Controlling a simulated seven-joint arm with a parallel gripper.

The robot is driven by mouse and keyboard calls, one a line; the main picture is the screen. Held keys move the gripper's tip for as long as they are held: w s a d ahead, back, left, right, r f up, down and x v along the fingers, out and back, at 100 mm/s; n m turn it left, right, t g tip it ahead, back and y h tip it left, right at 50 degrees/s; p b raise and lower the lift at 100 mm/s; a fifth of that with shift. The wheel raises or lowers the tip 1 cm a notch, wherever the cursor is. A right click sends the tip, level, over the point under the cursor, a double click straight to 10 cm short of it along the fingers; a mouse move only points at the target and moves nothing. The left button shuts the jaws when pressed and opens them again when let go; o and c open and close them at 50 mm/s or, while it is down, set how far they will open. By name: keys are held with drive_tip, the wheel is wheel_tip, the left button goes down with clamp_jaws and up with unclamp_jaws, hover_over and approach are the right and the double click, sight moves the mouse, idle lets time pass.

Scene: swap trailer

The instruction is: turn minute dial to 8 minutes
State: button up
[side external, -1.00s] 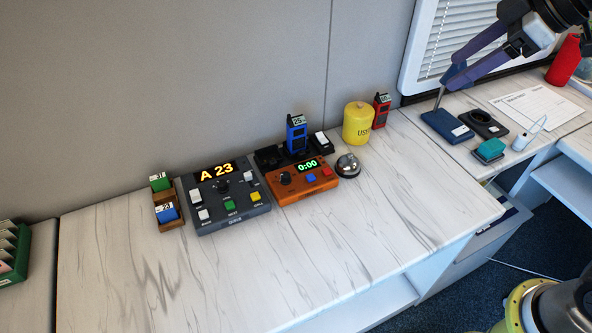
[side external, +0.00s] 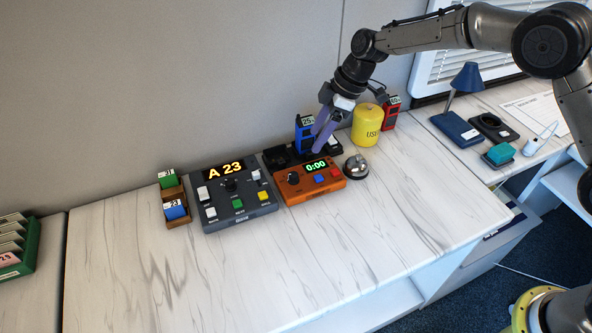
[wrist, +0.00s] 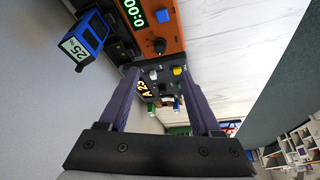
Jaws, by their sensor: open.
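The orange timer box (side external: 311,184) sits on the white marbled counter. Its green display (side external: 317,166) reads 0:00. The black minute dial (side external: 293,178) is at its left, with a blue and a red button to the right. In the wrist view the dial (wrist: 158,46) and part of the display (wrist: 133,13) show beyond the fingertips. My gripper (side external: 317,143) has purple fingers and is above the back of the timer, near the blue device. It is open and empty, apart from the dial. The dial's pointer is too small to read.
The dark grey queue box (side external: 232,218), showing A 23, stands left of the timer. A silver bell (side external: 356,167) is close on the right. Behind are a blue device (side external: 302,137) marked 25 and a yellow canister (side external: 367,126). The counter in front is clear.

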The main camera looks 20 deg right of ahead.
sight(294, 174)
drive_tip(key=x, duration=1.3)
drive_tip(key=shift+w+a+f, duration=0.1)
drive_tip(key=shift+a, duration=0.1)
clamp_jaws()
